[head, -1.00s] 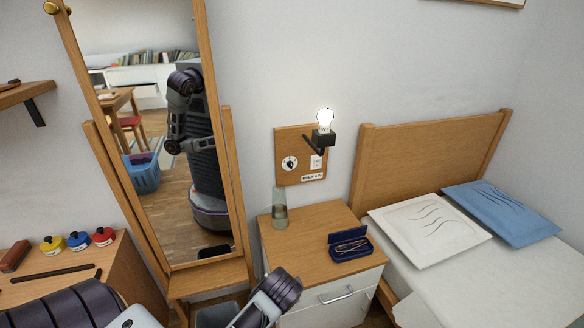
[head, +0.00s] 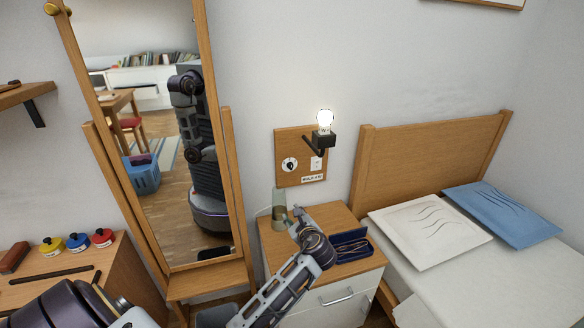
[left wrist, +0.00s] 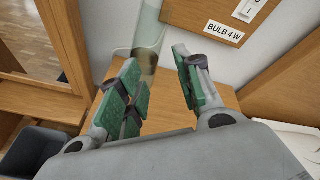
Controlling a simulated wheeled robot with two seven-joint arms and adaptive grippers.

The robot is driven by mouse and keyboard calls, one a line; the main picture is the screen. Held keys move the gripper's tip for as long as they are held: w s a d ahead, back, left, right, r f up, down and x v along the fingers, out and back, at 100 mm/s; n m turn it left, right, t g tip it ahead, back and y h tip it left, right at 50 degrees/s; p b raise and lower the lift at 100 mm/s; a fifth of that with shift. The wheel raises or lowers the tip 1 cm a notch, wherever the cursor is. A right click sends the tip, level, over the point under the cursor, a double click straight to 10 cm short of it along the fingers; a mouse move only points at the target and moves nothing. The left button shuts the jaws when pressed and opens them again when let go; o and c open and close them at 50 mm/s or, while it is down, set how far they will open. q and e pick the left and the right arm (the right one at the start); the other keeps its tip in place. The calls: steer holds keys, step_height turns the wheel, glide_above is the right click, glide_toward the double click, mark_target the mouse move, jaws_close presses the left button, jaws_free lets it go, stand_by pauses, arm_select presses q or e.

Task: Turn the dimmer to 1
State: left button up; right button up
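The dimmer (head: 290,164) is a dark knob on a white round dial, on a wooden wall panel (head: 284,143). Its marks are too small to read. A lit bulb (head: 325,119) sits on a black holder at the panel's right. My left gripper (head: 291,212) is below the panel, above the nightstand, apart from the dimmer. In the left wrist view its green-padded fingers (left wrist: 160,68) are spread, with nothing held. That view shows the panel's lower edge and label (left wrist: 225,31), but not the dimmer. My right gripper is not in view.
A clear glass (head: 279,207) stands on the nightstand (head: 338,211), close beyond my left fingers; it also shows in the left wrist view (left wrist: 149,32). An open blue case (head: 350,244) lies to the right. A tall mirror (head: 165,130) stands left.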

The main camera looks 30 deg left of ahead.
mark_target(291, 166)
arm_select(q)
steer(key=w+r+m+t+y, duration=0.2)
steer(key=w+r+m+y, duration=0.1)
steer(key=w+r+m, duration=0.3)
step_height(291, 166, up, 3)
steer(key=shift+w+a+f+m, duration=0.1)
steer(key=shift+w+a+m, duration=0.2)
steer(key=shift+w+a, duration=0.1)
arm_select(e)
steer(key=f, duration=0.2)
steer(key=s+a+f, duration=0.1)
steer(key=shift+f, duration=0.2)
arm_select(q)
steer(key=shift+w+a, duration=0.1)
